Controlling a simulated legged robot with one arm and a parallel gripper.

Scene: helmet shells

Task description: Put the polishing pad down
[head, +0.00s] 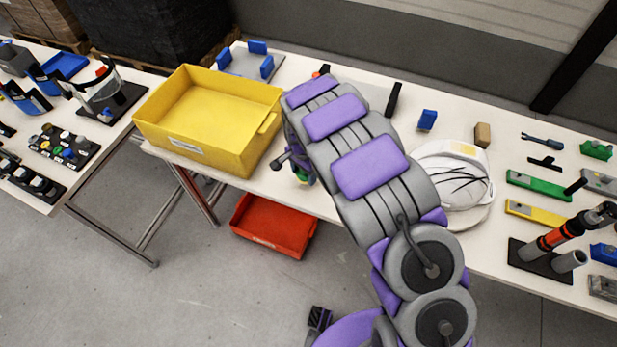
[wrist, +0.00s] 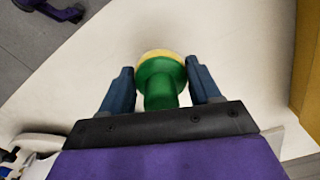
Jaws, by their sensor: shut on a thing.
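The polishing pad (wrist: 161,70) shows in the wrist view as a green handle with a pale yellow rim at its far end. My gripper (wrist: 161,82) is shut on the green part, with one dark blue finger on each side. The white table top (wrist: 235,45) lies behind the pad; I cannot tell whether the pad touches it. In the head view, my arm hides most of the gripper, and only a bit of the green and yellow pad (head: 304,176) shows near the table's front edge, right of the yellow bin.
A yellow bin (head: 185,143) stands on the table, left of my gripper. A white helmet shell (head: 452,180) sits to the right of my arm. A red bin (head: 273,226) is on the floor below. Bare table lies between bin and arm.

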